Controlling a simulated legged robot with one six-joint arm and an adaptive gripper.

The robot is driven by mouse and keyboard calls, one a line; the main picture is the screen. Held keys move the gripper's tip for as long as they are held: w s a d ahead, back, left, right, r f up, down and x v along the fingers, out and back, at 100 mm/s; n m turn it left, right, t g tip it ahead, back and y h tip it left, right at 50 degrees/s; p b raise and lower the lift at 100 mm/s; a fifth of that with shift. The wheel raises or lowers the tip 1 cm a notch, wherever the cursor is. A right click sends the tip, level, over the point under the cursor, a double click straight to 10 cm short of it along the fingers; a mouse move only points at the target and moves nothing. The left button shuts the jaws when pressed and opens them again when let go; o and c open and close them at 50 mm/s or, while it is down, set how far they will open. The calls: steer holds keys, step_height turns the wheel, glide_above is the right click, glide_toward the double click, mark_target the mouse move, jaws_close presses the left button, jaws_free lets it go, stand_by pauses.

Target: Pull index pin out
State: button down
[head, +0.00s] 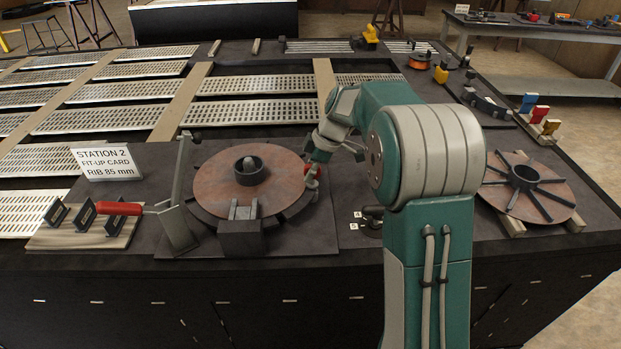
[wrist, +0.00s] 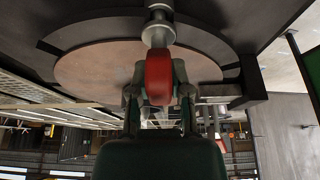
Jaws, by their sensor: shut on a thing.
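The index pin has a red knob (wrist: 159,78) and a grey metal stem (wrist: 158,30) running up from it in the wrist view. My gripper (wrist: 160,92) has a finger on each side of the red knob and is shut on it. In the head view the red knob (head: 311,168) shows at the right edge of the round brown reel disc (head: 222,180), with my gripper (head: 316,176) at it. The disc sits on a dark round base and has a short tube at its centre. How deep the stem sits is hidden.
A grey upright bracket (head: 178,205) and a dark block (head: 241,238) stand by the fixture. A red-handled tool (head: 118,208) lies in a wooden rack at left, near a station card (head: 106,162). A ribbed disc (head: 524,190) lies at right.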

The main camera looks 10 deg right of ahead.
steer(key=shift+r, duration=0.7)
stand_by(0.5)
step_height(320, 180, up, 11)
steer(key=shift+f, duration=0.15)
stand_by(2.0)
